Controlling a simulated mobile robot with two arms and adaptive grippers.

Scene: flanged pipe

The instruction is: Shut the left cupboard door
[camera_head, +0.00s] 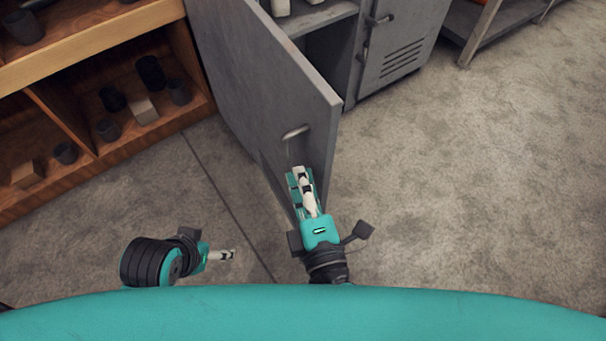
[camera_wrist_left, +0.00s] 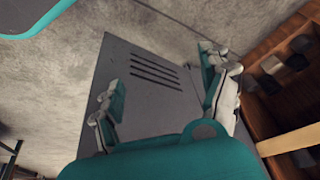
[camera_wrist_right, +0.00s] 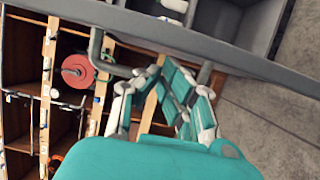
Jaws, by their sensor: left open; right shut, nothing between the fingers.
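The left cupboard door (camera_head: 262,90) is grey and stands wide open, swung out toward me from the grey cupboard (camera_head: 345,40). Its handle (camera_head: 295,132) is near the door's free edge. My right gripper (camera_head: 299,172) is shut and empty, just below the handle in the head view, close to the door edge; contact cannot be told. In the right wrist view the handle (camera_wrist_right: 97,48) is left of the fingers (camera_wrist_right: 172,72). My left gripper (camera_head: 232,254) is open and empty, low and left. In the left wrist view a vented grey door panel (camera_wrist_left: 150,75) lies beyond its fingers (camera_wrist_left: 160,85).
The right cupboard door (camera_head: 395,45) is shut. A wooden shelf (camera_head: 100,150) with dark cups and blocks stands at left, near the open door. A grey table or rack (camera_head: 490,25) is at the upper right. The concrete floor (camera_head: 470,180) at right is clear.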

